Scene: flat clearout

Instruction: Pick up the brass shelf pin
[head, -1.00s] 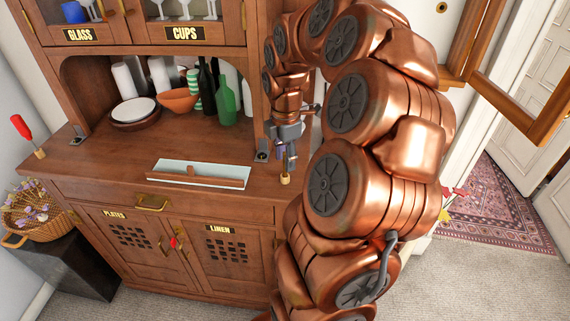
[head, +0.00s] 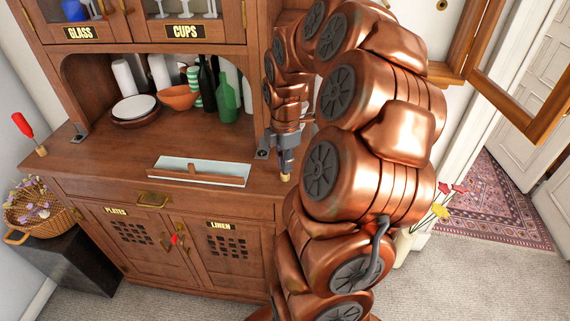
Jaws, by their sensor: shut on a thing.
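My gripper (head: 286,158) points down over the right end of the cabinet's counter, partly hidden by my arm. It is shut on a small, dark, narrow thing. A small tan or brass-coloured piece (head: 285,177) shows just below the fingertips, at the counter's front right. The view is too small to tell whether this piece is the brass shelf pin, or whether it is joined to the held thing. No other piece is clearly recognisable as the brass shelf pin.
A pale shallow tray (head: 199,171) with a brown strip lies left of my gripper. A red-handled tool (head: 24,126) stands at the counter's left end. A green bottle (head: 227,100), an orange bowl (head: 178,97) and plates (head: 134,107) fill the alcove.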

